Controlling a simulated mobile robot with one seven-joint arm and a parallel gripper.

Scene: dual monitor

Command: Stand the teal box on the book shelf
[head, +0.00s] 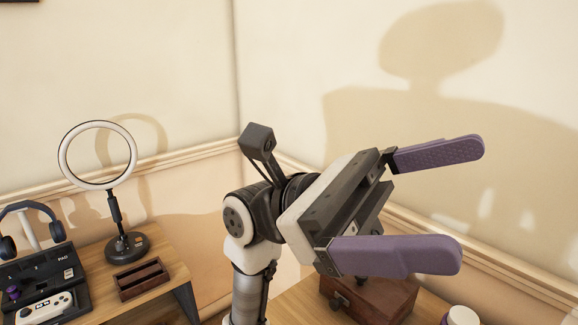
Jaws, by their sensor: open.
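My gripper (440,205) is raised in the middle right of the head view, with its two purple fingers spread wide apart and nothing between them. It points to the right, in front of the bare cream wall. The teal box is not in view. No book shelf can be made out.
A wooden desk (172,262) at the lower left bears a ring light (126,247), headphones (62,258), a small wooden tray (143,280) and a white controller (45,308). Below my gripper, a brown wooden box (385,300) and a white-lidded jar (462,315) stand on another wooden surface.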

